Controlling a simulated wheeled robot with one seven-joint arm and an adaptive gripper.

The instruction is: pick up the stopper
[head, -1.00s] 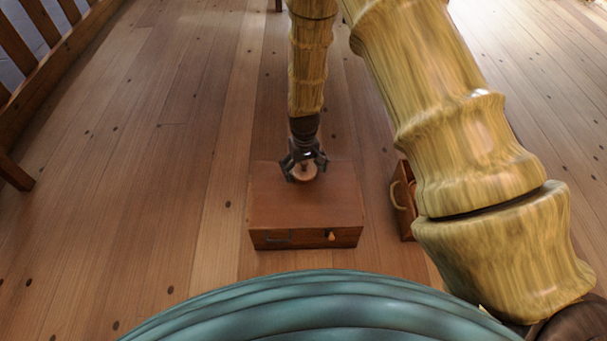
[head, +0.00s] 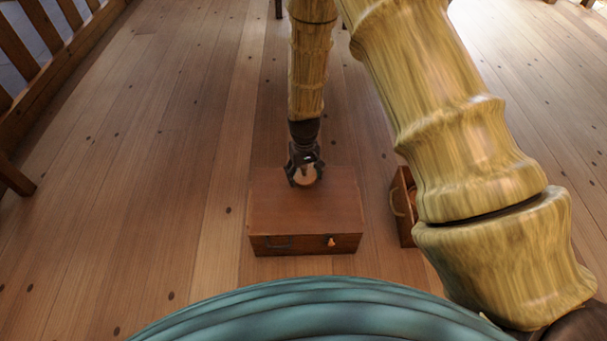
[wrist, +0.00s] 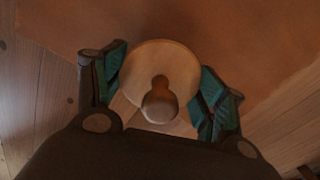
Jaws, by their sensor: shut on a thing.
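The stopper (wrist: 178,67) is a pale round wooden disc with a small darker knob. In the wrist view it sits between the teal-padded fingers of my gripper (wrist: 160,90), which are shut on it. In the head view my gripper (head: 304,172) holds the stopper (head: 305,176) over the back part of a brown wooden box (head: 300,215). I cannot tell how large the gap is between the stopper and the box top.
A small open wooden box or drawer with a curved handle (head: 396,199) stands on the plank floor to the right, partly behind my arm. A wooden railing (head: 62,82) runs along the left. The floor (head: 150,200) left of the box is clear.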

